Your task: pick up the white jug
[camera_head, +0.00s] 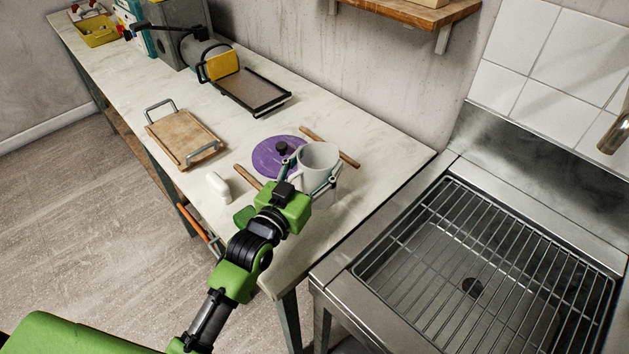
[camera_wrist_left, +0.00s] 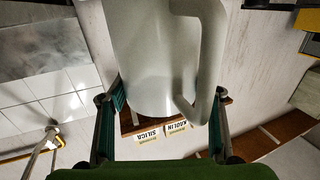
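My right gripper is not in view.
A purple disc (camera_head: 270,159) with a black knob lies just left of the jug. Wooden sticks (camera_head: 344,156) lie nearby. A small white object (camera_head: 218,186) and a wooden board with handles (camera_head: 183,137) are further left. A sink with a wire rack (camera_head: 480,276) is at right.

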